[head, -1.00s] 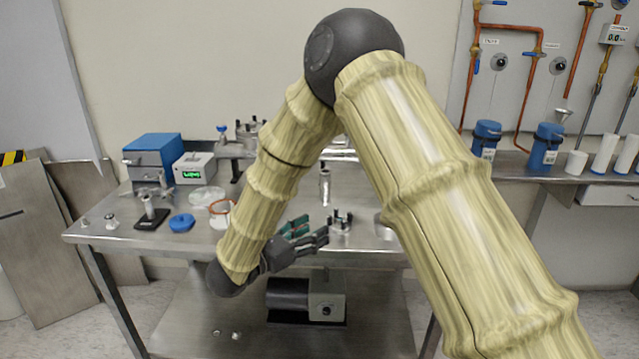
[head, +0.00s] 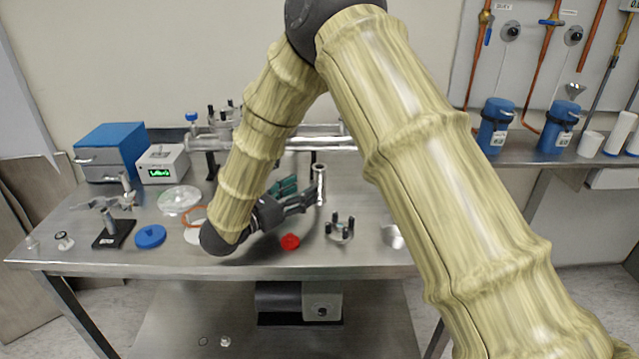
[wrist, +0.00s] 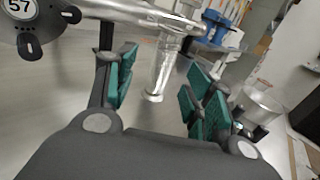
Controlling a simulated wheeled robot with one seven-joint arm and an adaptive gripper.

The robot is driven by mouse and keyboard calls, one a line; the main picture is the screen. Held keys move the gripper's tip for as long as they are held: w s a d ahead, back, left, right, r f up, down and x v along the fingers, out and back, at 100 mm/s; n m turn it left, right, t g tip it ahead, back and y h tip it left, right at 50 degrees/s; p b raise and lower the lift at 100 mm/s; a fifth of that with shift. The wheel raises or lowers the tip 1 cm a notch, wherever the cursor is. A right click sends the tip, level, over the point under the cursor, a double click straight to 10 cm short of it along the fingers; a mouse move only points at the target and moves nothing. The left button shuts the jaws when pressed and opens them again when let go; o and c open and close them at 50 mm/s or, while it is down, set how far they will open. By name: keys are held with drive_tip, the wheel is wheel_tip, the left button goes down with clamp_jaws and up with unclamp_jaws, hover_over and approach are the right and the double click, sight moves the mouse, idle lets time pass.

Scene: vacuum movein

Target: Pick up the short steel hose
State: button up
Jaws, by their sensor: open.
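A short steel tube with a flanged end, which looks like the short steel hose (head: 319,186), stands upright near the middle of the steel table in the head view. My gripper (head: 305,194) is just left of it, with its fingers pointing right towards it. In the wrist view, the hose (wrist: 164,68) shows between the two green-padded fingers of my gripper (wrist: 166,84), with space on both sides. The gripper is open and empty. I cannot tell how far the hose lies beyond the fingertips.
A horizontal steel pipe (head: 300,141) runs behind the hose. A red cap (head: 290,241) and a clamp-like part with dark posts (head: 340,229) are on the table in front. A blue lid (head: 150,237), a glass dish (head: 180,199) and a blue box (head: 112,150) are left.

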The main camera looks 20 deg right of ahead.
sight(315, 183)
drive_tip(key=shift+p+x, duration=0.5)
drive_tip(key=shift+x, duration=3.15)
drive_tip(key=shift+s, duration=0.25)
clamp_jaws()
